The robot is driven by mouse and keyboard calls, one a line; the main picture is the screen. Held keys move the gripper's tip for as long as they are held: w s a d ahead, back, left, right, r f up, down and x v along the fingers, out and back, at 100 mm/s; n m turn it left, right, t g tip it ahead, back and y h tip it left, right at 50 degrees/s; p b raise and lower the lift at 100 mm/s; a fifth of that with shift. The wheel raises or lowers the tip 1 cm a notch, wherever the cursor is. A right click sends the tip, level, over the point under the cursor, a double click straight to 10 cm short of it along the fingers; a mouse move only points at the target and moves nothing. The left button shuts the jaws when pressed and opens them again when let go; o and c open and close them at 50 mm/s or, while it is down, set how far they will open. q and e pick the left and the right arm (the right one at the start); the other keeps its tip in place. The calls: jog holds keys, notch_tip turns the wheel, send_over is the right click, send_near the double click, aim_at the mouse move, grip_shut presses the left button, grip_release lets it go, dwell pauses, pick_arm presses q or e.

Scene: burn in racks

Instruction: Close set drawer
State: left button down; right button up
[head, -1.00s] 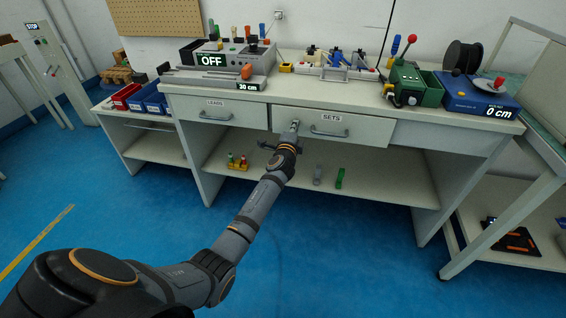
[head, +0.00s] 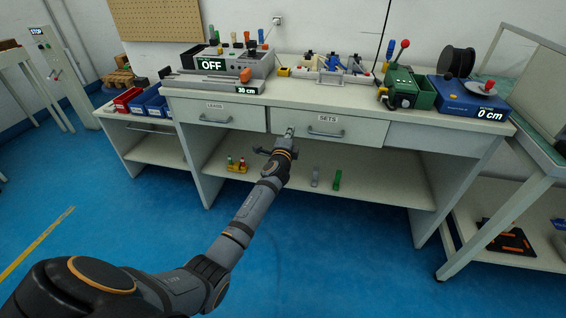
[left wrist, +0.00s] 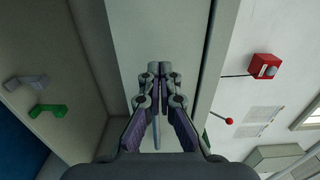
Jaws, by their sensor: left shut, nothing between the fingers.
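The sets drawer (head: 355,130) is the wide grey drawer labelled SETS in the middle of the bench. Its front looks nearly level with the leads drawer (head: 222,114) to its left; any small gap is hard to tell. Its bar handle (head: 326,133) is on the front. My left gripper (head: 290,132) is shut and empty, with its tips at the left part of the sets drawer front, left of the handle. In the left wrist view the shut fingertips (left wrist: 160,68) point at the pale drawer front (left wrist: 150,30); contact is hard to confirm. My right gripper is out of view.
The bench top (head: 300,97) carries a grey OFF unit (head: 215,64), a green device (head: 402,90) and a blue 0 cm scale (head: 465,97). A lower shelf (head: 385,190) with small coloured parts lies below the drawers. Blue floor is open in front.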

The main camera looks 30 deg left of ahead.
pick_arm(q)
jog(key=p+v, duration=0.1)
jog(key=v, duration=0.9)
jog(key=shift+s+p, duration=0.35)
jog(key=shift+p, duration=0.05)
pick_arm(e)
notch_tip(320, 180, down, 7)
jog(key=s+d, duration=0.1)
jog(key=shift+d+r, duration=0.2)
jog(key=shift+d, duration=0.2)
pick_arm(q)
jog(key=shift+d, duration=0.1)
